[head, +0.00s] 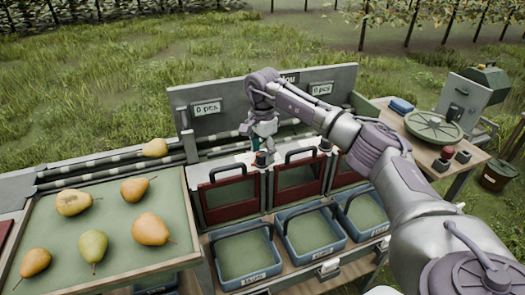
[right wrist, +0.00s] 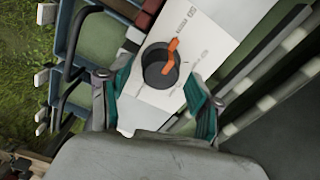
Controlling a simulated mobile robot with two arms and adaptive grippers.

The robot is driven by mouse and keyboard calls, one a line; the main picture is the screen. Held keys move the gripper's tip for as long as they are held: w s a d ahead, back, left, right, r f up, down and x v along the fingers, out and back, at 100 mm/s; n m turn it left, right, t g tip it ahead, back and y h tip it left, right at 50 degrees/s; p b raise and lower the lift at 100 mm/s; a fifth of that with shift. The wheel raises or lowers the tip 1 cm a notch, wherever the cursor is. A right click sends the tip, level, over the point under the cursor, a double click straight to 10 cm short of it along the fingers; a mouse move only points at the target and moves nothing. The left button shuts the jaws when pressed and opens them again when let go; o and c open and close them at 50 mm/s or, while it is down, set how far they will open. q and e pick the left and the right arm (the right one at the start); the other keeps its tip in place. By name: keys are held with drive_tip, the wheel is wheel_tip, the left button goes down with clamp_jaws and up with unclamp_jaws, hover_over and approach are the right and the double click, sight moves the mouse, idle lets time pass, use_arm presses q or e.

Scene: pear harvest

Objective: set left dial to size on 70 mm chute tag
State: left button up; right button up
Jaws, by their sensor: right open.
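A black dial (right wrist: 160,68) with an orange pointer sits on a white panel (right wrist: 205,35) in the right wrist view. The pointer is turned toward the panel's small printed marks, which are too small to read. My right gripper (right wrist: 158,88) is open, its teal fingers on either side of the dial; I cannot tell if they touch it. In the head view the right gripper (head: 258,132) is over the left end of the panel and partly hides this dial. A second dial (head: 325,146) stands further right. Tags on the blue bins (head: 254,279) are too small to read. My left gripper is not in view.
Red-framed gates (head: 229,195) with black handles stand below the panel. A tray (head: 120,283) of several pears lies at left, and one pear (head: 155,147) is on the rollers. A side table with a round plate (head: 433,127) and a red button (head: 448,152) is at right.

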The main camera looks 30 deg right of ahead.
drive_tip(key=shift+c, duration=0.5)
drive_tip(key=c, duration=1)
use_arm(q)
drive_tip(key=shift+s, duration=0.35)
use_arm(e)
drive_tip(key=shift+c, duration=0.2)
